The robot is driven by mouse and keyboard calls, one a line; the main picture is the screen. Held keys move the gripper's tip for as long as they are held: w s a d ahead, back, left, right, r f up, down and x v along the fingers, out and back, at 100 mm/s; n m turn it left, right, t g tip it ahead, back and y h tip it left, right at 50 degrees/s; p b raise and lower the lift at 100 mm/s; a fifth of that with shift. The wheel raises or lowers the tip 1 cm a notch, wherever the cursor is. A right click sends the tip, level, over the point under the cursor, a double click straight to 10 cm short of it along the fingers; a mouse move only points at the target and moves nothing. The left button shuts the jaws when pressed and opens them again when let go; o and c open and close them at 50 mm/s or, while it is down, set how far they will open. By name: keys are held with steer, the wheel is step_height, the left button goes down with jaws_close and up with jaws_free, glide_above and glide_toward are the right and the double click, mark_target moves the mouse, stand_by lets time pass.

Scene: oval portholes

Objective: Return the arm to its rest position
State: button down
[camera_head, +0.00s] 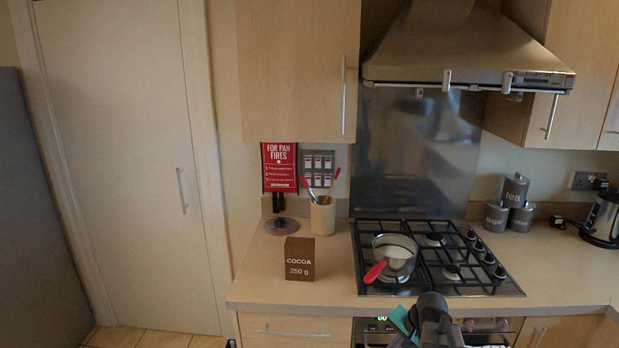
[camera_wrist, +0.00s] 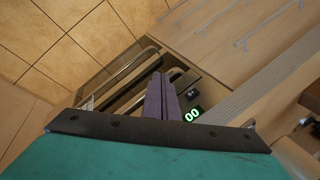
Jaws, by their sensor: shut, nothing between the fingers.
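My gripper (camera_wrist: 161,97) shows in the wrist view as two dark purple fingers pressed together, with nothing between them. Behind the fingers are the oven front with a green "00" display (camera_wrist: 193,114) and a handle bar. In the head view, part of my arm (camera_head: 432,318) rises at the bottom edge, in front of the oven below the hob. The fingertips are not clear in the head view.
The hob (camera_head: 480,280) holds a pan (camera_head: 394,254) with a red handle pointing toward the front left. A brown cocoa box (camera_head: 300,259) stands left of it, with a utensil pot (camera_head: 323,215) behind. Canisters (camera_head: 496,217) and a kettle (camera_head: 601,219) stand at right. A hood (camera_head: 465,50) hangs above.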

steer(key=s+a+f+n+g+h, duration=0.2)
steer(key=s+a+f+n+g, duration=0.2)
steer(key=s+a+f+n, duration=0.7)
steer(key=s+d+f+m+g+b, duration=0.1)
steer(key=s+d+f+g+b, duration=0.2)
steer(key=s+f, duration=2)
steer(key=s+g+b, duration=0.1)
steer(key=s+g, duration=0.1)
steer(key=s, duration=0.2)
steer(key=shift+s+f+m, duration=0.35)
steer(key=shift+m, duration=0.05)
